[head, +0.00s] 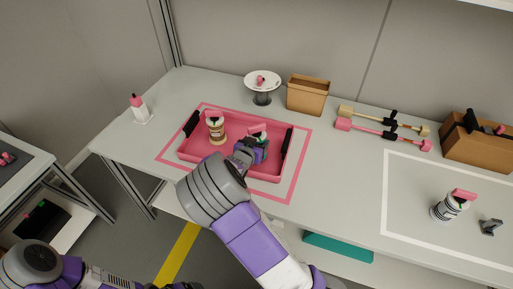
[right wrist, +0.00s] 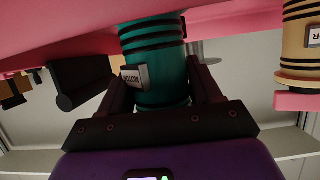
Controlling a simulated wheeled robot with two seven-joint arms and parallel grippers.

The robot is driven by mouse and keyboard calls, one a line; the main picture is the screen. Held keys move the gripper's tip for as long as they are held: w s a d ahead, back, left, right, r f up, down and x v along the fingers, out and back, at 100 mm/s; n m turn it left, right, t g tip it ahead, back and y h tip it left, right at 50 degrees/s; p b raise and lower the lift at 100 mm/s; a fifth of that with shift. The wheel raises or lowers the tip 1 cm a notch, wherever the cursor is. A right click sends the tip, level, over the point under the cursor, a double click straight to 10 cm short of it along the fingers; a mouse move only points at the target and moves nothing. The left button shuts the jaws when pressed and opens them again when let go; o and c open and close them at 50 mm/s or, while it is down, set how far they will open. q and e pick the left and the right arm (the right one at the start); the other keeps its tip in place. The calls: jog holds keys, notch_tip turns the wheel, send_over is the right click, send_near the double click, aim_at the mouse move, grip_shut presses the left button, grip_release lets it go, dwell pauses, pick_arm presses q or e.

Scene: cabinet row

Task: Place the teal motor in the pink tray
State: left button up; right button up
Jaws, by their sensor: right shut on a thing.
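The pink tray (head: 232,166) lies on the table inside a pink outline, with black handles at its ends. My right gripper (head: 255,146) is over the tray's right half, shut on the teal motor (head: 262,151), which has a pink top. In the right wrist view the teal motor (right wrist: 152,50), with black bands and a label, sits between both fingers of the gripper (right wrist: 163,88). The pink tray also shows there (right wrist: 60,42). I cannot tell whether the motor touches the tray floor. My left arm shows at the bottom left; its gripper is out of sight.
A tan motor (head: 217,132) stands in the tray's left half. Behind are a white dish on a stand (head: 262,82) and a brown bin (head: 308,95). A white bottle (head: 140,110) stands left. Right are two long tools (head: 380,132), a striped motor (head: 446,209) and a brown box (head: 475,151).

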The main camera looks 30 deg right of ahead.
jog(key=shift+f, duration=0.45)
jog(key=shift+r, duration=0.15)
jog(key=o, duration=1.5)
jog(key=shift+f, duration=0.2)
jog(key=shift+c, duration=0.2)
jog(key=shift+r, duration=0.1)
